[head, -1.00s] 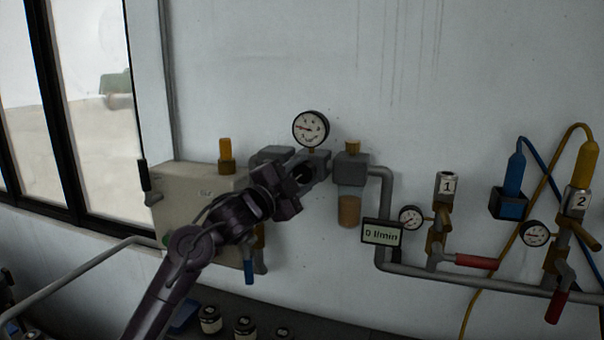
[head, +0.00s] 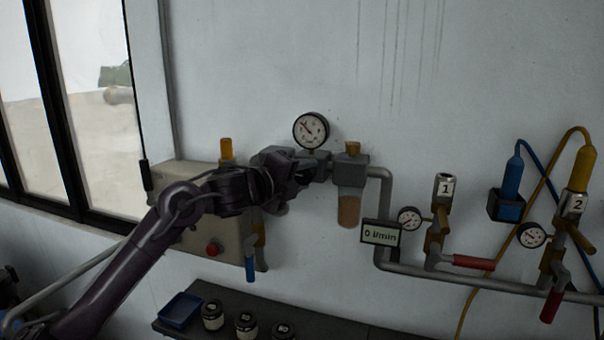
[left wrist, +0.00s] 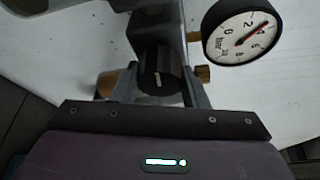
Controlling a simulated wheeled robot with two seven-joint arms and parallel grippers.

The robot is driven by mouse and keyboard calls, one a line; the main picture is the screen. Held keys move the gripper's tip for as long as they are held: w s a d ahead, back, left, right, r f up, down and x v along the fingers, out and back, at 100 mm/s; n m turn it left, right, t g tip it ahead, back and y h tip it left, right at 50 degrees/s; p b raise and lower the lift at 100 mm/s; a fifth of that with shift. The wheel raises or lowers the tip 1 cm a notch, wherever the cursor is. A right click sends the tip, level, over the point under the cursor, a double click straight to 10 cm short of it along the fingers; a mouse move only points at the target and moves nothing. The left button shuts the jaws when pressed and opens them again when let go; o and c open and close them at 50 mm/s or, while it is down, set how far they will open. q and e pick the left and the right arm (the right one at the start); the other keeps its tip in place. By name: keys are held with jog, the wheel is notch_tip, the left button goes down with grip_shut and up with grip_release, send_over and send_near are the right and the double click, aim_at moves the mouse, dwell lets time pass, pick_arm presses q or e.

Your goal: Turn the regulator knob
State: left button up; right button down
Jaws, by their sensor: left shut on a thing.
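The black regulator knob (left wrist: 160,72) with a white mark sits between the two fingers of my left gripper (left wrist: 162,82) in the left wrist view. The gripper is shut on it. In the head view my left gripper (head: 302,172) covers the knob on the grey regulator body (head: 318,160). The round pressure gauge (head: 311,131) is right above. In the left wrist view its red needle on the dial (left wrist: 243,30) lies near 2 to 4 bar. My right gripper is not in view.
A bowl with brown contents (head: 349,208) hangs right of the regulator. A display (head: 381,234) reads 0 l/min. Grey pipe leads right to outlets 1 (head: 444,190) and 2 (head: 573,204). A beige box (head: 190,240) is behind my arm. Jars (head: 245,325) and a blue tray (head: 180,310) are below.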

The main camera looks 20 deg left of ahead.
pick_arm(q)
jog(key=shift+m, duration=0.3)
dwell(0.4)
jog(key=o, duration=1)
jog(key=shift+c, duration=0.2)
jog(key=b+v, duration=0.3)
jog(key=v, duration=0.4)
jog(key=shift+s, duration=0.3)
jog(key=shift+a, duration=0.1)
